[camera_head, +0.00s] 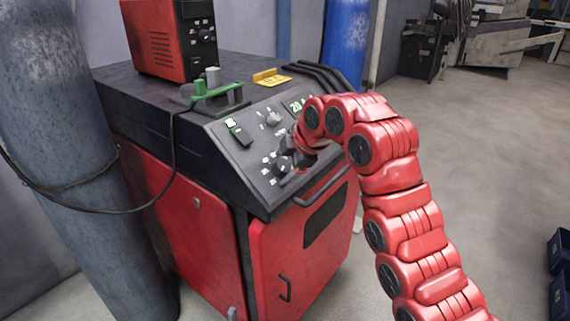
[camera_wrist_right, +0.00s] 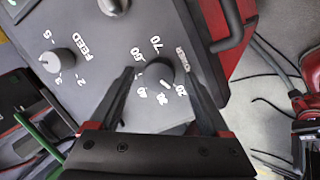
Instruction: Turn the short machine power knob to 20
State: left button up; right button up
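The red and black machine (camera_head: 217,205) stands in the head view, with a sloped dark control panel. In the right wrist view the dark round power knob (camera_wrist_right: 157,73) sits beside the word POWER, with white numbers from 20 to 70 around it. A small white mark shows near its lower edge; its exact reading is unclear. My right gripper (camera_wrist_right: 157,60) has its two fingers apart, one on each side of the knob, with small gaps visible. In the head view my right gripper (camera_head: 287,160) is dark, small and partly hidden by my red arm. My left gripper is not in view.
The FEED knob (camera_wrist_right: 57,62) and another knob (camera_wrist_right: 113,6) are on the same panel. A handle bar (camera_head: 322,184) runs along the panel's front edge. A red box unit (camera_head: 160,42) and green clamp (camera_head: 215,90) sit on top. A gas cylinder (camera_head: 75,150) stands left.

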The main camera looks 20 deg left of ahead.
jog(key=p+v, duration=0.2)
jog(key=v, duration=1.5)
jog(key=shift+s+d+p, duration=0.2)
jog(key=shift+p, duration=0.1)
jog(key=shift+w+r, duration=0.1)
jog(key=shift+r, duration=0.05)
